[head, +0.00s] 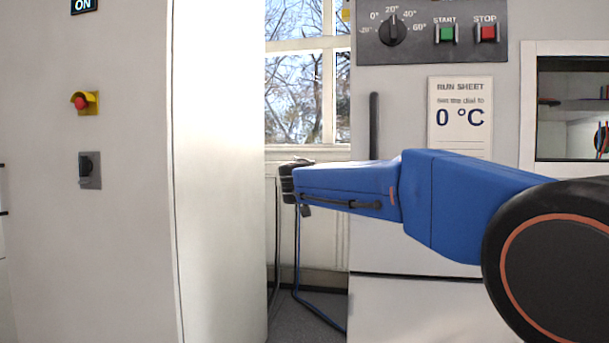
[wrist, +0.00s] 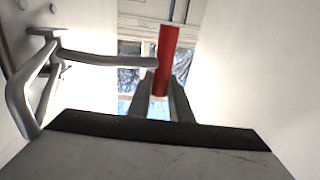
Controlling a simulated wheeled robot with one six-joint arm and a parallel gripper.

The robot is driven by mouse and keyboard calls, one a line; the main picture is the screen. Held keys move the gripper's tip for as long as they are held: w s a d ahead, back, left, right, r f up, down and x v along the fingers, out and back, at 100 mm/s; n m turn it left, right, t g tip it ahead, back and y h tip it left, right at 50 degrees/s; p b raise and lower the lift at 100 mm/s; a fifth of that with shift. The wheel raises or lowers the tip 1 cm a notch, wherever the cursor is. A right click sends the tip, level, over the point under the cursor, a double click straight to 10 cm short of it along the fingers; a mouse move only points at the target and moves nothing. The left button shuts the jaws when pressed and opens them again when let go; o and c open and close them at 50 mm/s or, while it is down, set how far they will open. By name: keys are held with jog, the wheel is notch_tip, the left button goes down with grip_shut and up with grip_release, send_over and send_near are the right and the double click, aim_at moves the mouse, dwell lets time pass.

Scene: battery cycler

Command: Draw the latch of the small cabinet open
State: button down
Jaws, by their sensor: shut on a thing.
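In the wrist view a red bar (wrist: 166,52) stands tilted between the two dark fingers of my gripper (wrist: 163,84), which is shut on it. A grey rod (wrist: 105,57) runs from a bracket on the left toward the red bar; its end lies close beside the left finger, and I cannot tell whether they touch. In the head view my gripper (head: 293,183) reaches left in front of the gap beside the large white cabinet (head: 218,170); no red bar shows there.
A grey bent handle (wrist: 32,92) is at the left of the wrist view, near my gripper. In the head view a grey panel with a dial (head: 392,31) and start and stop buttons is above my arm. A run sheet (head: 460,112) hangs below it. A window (head: 300,90) is behind.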

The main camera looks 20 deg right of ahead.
jog(key=shift+s+a, duration=0.1)
jog(key=shift+s, duration=0.1)
dwell(0.4)
jog(key=c, duration=1.6)
grip_release()
jog(key=shift+s, duration=0.1)
jog(key=v, duration=1.7)
jog(key=shift+s+a, duration=0.15)
jog(key=shift+s, duration=0.05)
